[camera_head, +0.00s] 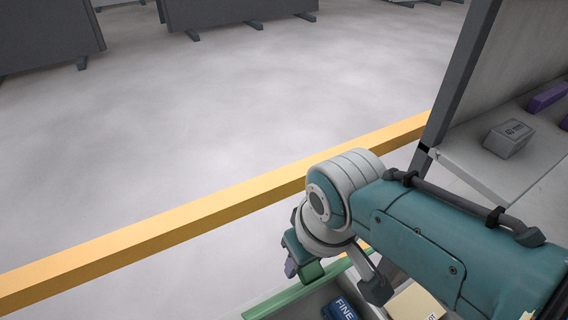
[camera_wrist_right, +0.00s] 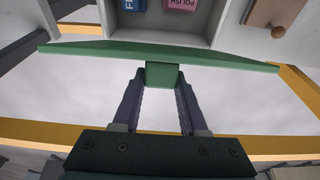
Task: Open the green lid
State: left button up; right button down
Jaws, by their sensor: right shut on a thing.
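The green lid shows edge-on in the head view as a narrow strip (camera_head: 275,302) at the bottom. In the right wrist view it is a long green panel (camera_wrist_right: 95,50) with a block-shaped green handle (camera_wrist_right: 162,75). My right gripper (camera_head: 303,268) is shut on that handle, one finger on each side in the wrist view (camera_wrist_right: 160,84). The lid stands at the edge of a grey compartment (camera_wrist_right: 222,30) whose inside is visible. My left gripper is not in view.
A blue box marked FINE (camera_head: 342,309) and a cream box (camera_head: 414,303) are beside the lid. A yellow rail (camera_head: 190,222) crosses the floor. A shelf (camera_head: 490,165) holds a grey box (camera_head: 508,139) at right.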

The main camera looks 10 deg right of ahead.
jog(key=shift+w+a+r, duration=0.15)
jog(key=shift+w, duration=0.2)
jog(key=c, duration=0.7)
grip_release()
jog(key=p+v, duration=0.3)
jog(key=v, duration=0.5)
jog(key=shift+r+p, duration=0.1)
jog(key=shift+p, duration=0.25)
jog(key=shift+v, duration=0.85)
jog(key=shift+s, duration=0.1)
